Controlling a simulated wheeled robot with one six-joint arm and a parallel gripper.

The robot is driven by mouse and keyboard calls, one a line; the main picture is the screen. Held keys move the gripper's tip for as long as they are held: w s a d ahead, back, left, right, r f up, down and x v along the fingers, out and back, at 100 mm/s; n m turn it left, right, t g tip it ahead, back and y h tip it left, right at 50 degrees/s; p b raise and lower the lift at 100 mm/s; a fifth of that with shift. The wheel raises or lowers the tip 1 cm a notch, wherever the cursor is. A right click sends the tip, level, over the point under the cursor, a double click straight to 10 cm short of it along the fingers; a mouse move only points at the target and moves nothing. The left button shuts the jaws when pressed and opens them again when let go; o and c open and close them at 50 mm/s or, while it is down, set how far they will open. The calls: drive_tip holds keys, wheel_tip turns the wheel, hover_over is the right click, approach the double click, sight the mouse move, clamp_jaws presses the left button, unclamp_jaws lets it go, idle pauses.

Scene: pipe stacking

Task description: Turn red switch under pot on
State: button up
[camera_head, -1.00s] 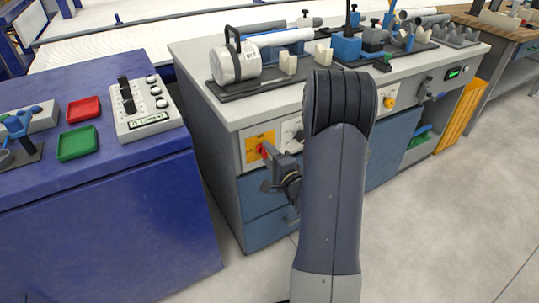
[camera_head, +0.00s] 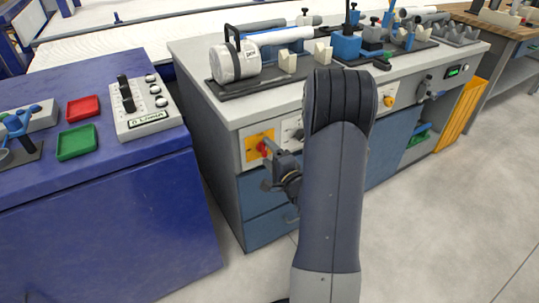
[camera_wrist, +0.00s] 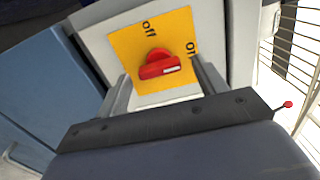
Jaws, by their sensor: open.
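The red switch (camera_wrist: 158,65) is a rotary knob on a yellow plate (camera_wrist: 125,45) marked "off" and "on" in the wrist view. In the head view the yellow plate (camera_head: 252,149) is on the front of the grey bench, below the white cylindrical pot (camera_head: 235,63). The red knob (camera_head: 263,149) shows at the tip of my gripper (camera_head: 271,150). In the wrist view my gripper (camera_wrist: 160,85) is open, with one finger on each side of the knob. I cannot tell whether the fingers touch it.
A second panel with a dial (camera_head: 292,131) sits right of the yellow plate. Blue drawers (camera_head: 262,193) lie below. A blue cabinet (camera_head: 100,220) with a control box (camera_head: 145,112) and red and green trays stands to the left. Open floor lies at the right.

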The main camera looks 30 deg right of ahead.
drive_tip(key=s, duration=1)
drive_tip(key=shift+s+d+p, duration=0.2)
drive_tip(key=shift+s+p, duration=0.2)
drive_tip(key=shift+p, duration=0.05)
drive_tip(key=w, duration=0.7)
drive_tip(key=w+b, duration=0.1)
drive_tip(key=w, duration=0.3)
drive_tip(key=shift+a, duration=0.25)
drive_tip(key=shift+s, duration=0.15)
